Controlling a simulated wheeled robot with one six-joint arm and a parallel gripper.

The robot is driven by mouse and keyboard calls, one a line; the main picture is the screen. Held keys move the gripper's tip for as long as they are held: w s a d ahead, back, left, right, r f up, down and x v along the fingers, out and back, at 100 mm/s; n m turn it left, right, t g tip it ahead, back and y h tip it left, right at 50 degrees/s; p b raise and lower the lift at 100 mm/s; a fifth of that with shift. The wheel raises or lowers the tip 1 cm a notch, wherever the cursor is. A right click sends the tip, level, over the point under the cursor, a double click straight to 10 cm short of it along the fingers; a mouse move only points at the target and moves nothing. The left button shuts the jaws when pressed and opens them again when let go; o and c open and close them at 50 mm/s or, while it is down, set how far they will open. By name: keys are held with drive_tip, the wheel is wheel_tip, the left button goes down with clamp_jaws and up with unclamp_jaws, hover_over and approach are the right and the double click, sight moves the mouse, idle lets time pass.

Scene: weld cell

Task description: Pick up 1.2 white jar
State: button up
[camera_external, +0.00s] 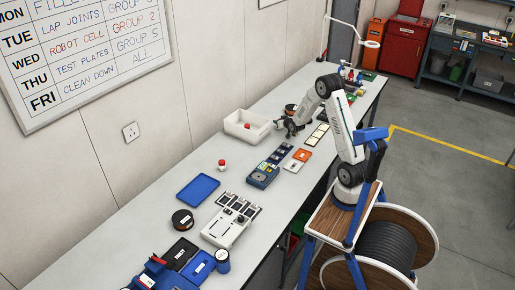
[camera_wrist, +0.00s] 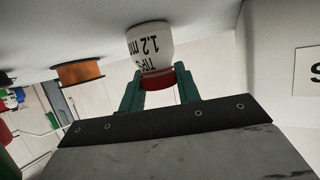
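The 1.2 white jar (camera_wrist: 150,42) has a white body, a red lid and a label reading "TIPS 1.2 mm". In the wrist view it shows lid toward me. The green fingers of my gripper (camera_wrist: 160,84) lie against both sides of the red lid, with no clear gap. In the external view my gripper (camera_external: 286,128) is low over the bench, right of the white bin, and the jar (camera_external: 279,124) shows small at its fingers. I cannot tell whether the jar's base still touches the bench.
Another red-lidded jar (camera_external: 221,166) stands nearer on the bench. An orange spool (camera_wrist: 78,72) is close by.

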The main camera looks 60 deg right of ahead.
drive_tip(key=shift+c, duration=0.9)
